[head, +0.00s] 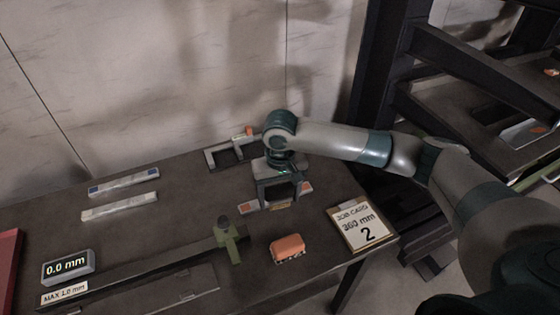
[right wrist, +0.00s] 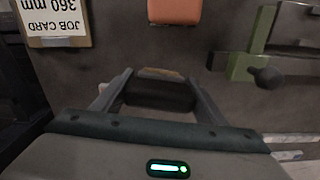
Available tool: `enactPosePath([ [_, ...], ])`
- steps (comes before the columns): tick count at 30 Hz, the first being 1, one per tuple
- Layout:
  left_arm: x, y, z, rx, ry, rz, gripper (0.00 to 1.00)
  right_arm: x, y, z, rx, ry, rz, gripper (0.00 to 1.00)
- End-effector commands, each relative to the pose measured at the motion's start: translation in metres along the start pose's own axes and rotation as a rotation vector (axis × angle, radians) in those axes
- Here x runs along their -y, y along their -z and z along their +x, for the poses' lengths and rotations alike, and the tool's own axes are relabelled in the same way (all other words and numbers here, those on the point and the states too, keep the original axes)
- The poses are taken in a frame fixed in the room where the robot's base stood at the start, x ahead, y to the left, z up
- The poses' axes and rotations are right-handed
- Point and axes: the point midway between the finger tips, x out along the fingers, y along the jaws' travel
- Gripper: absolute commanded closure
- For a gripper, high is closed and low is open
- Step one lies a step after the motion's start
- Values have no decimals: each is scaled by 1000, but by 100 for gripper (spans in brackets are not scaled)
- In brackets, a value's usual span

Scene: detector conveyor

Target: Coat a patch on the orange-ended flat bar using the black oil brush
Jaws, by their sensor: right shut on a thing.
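The orange-ended flat bar lies on the table in the head view, its left end (head: 250,206) and right end (head: 306,187) showing on either side of my right gripper. The gripper hides its middle. My right gripper (head: 281,201) points down at the bar's middle. In the right wrist view it (right wrist: 157,90) is shut on the black oil brush (right wrist: 158,95), a dark block with a tan edge between the fingers. In the head view a tan strip of the brush shows low between the fingers. I cannot tell whether the brush touches the bar. My left gripper is out of view.
An orange block (head: 288,246) and a job card (head: 362,229) reading 360 mm, 2 lie nearer the front. A green stop (head: 231,241) stands on a long rail. Blue-ended (head: 125,181) and pale (head: 119,206) bars lie left. A grey frame (head: 215,158) is behind. A display (head: 68,266) reads 0.0 mm.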

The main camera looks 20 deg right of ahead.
Motion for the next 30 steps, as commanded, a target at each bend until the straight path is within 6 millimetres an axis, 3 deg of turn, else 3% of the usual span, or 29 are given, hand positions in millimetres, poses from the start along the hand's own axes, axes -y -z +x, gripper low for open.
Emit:
enactPosePath([
  [1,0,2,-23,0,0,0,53,0,8,-16,1,2,23,52],
  [3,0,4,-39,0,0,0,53,-2,20,-21,0,3,54,52],
  [12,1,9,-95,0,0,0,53,-14,56,-34,4,-5,175,52],
  [18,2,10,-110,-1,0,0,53,-21,65,-32,8,-12,213,52],
  [30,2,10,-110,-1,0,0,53,-22,67,-29,8,-13,220,52],
])
